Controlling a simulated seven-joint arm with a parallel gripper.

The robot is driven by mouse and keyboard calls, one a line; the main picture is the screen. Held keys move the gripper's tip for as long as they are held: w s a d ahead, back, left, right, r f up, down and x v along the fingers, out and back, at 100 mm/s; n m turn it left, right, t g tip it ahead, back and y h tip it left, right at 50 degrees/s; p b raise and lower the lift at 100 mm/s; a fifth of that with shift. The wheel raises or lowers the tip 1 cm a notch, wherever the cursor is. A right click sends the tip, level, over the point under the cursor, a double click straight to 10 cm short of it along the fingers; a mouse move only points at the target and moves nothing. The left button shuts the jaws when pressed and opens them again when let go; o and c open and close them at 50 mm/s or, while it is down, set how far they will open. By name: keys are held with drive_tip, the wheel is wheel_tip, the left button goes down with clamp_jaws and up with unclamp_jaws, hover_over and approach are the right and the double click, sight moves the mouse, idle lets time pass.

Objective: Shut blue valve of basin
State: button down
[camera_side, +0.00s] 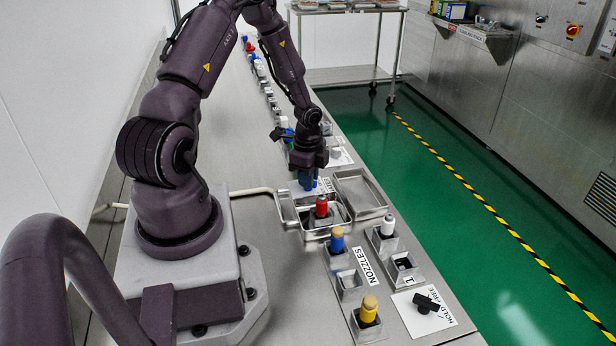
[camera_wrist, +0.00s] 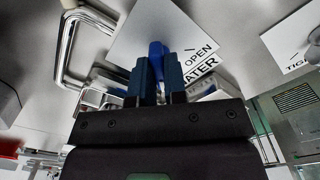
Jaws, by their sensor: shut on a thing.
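My gripper (camera_side: 308,184) points down at the far edge of the metal basin (camera_side: 284,207). In the wrist view its two dark blue fingers (camera_wrist: 156,66) stand on either side of the brighter blue valve handle (camera_wrist: 157,49) and are shut on it. In the side view I cannot tell the valve from the blue fingers. A label reading OPEN (camera_wrist: 198,55) lies right of the handle, with a WATER label (camera_wrist: 198,73) below it. The valve's exact turn angle is not clear.
A red-topped nozzle (camera_side: 321,206) stands in the basin. An empty tray (camera_side: 358,190) sits to its right. Blue (camera_side: 337,241), yellow (camera_side: 369,308) and white (camera_side: 388,224) topped pieces stand in holders nearer the camera. A bent chrome pipe (camera_wrist: 67,42) shows left of the valve.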

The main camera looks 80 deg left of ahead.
drive_tip(key=shift+m, duration=0.4)
drive_tip(key=c, duration=1.2)
unclamp_jaws()
drive_tip(key=shift+o, duration=0.2)
wheel_tip(320, 180, up, 13)
